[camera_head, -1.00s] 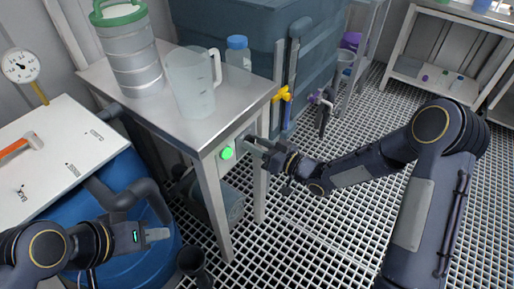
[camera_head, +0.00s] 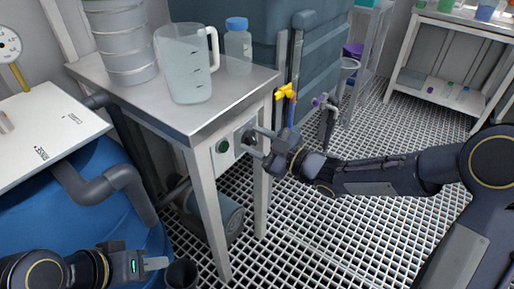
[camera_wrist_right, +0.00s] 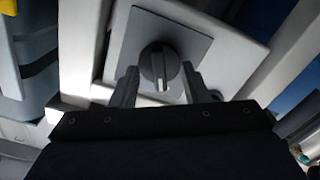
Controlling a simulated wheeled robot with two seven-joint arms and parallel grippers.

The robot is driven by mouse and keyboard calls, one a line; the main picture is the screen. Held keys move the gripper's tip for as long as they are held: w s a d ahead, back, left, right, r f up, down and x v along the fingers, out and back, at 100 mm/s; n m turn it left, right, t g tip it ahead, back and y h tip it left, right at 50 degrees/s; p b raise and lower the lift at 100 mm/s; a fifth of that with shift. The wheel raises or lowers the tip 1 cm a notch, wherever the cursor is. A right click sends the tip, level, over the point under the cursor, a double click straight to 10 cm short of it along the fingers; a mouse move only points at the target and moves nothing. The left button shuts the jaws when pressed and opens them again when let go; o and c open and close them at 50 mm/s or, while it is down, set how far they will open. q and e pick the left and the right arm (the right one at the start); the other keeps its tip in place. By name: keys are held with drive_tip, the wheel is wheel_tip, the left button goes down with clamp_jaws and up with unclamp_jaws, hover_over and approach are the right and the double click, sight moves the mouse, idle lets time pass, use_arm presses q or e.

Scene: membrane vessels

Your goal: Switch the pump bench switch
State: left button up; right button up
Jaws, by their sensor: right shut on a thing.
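The pump bench switch is a dark round knob (camera_wrist_right: 158,66) with a white mark, on a grey square plate (camera_wrist_right: 190,38) in the right wrist view. The mark points toward the bottom of that picture. My right gripper (camera_head: 256,142) is at the switch panel (camera_head: 228,150) under the bench top, its fingers on both sides of the knob and shut on it. A dark green lamp (camera_head: 222,146), looking unlit, sits on the panel left of the knob. My left gripper (camera_head: 155,264) is low at the left, away from the bench; its finger gap cannot be made out.
The steel bench (camera_head: 185,118) carries a clear jug (camera_head: 183,70), a ribbed vessel (camera_head: 120,45) and a blue-capped bottle (camera_head: 238,47). A yellow valve (camera_head: 284,92) is on a pipe right of the bench. A blue tank (camera_head: 85,215) stands at the left. The grating floor (camera_head: 345,225) is open at right.

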drive_tip(key=shift+n+b, duration=0.3)
drive_tip(key=shift+n, duration=0.1)
drive_tip(key=o, duration=1)
drive_tip(key=shift+c, duration=0.2)
drive_tip(key=p+v, duration=0.2)
drive_tip(key=v, duration=0.6)
